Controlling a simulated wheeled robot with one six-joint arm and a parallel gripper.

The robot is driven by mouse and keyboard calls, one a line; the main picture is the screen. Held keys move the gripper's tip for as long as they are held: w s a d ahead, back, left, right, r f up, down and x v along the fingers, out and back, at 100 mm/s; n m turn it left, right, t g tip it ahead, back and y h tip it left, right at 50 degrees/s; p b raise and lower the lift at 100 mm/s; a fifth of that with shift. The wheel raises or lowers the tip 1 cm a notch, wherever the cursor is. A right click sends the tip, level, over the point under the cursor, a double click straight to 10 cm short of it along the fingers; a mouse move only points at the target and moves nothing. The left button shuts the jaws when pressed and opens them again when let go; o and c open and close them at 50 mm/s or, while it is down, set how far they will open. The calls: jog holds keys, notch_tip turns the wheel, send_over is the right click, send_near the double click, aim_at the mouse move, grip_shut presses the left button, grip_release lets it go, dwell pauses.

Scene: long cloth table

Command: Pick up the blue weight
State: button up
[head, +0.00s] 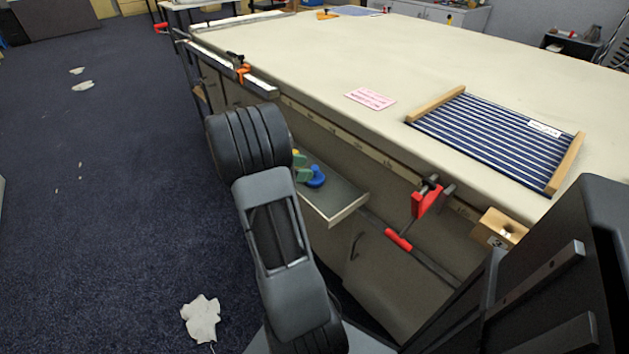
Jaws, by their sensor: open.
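The blue weight (315,177) sits in an open drawer (347,208) that sticks out from the side of the long table. It is a small rounded blue piece near the drawer's left part. My arm rises in front of the drawer's left side and hides part of it. The jaws of my gripper do not show in the head view, so their place relative to the weight cannot be seen.
Green (302,174) and yellow (296,152) pieces stand beside the weight, partly hidden by my arm. A red clamp (427,197) hangs on the table side to the right. A striped board (490,130) and pink card (370,98) lie on the tabletop. The left floor is mostly clear.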

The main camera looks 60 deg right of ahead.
aim_at(320, 175)
jog(key=shift+b+x, duration=0.95)
jog(key=shift+x, duration=1.95)
jog(key=shift+c, duration=0.3)
grip_shut()
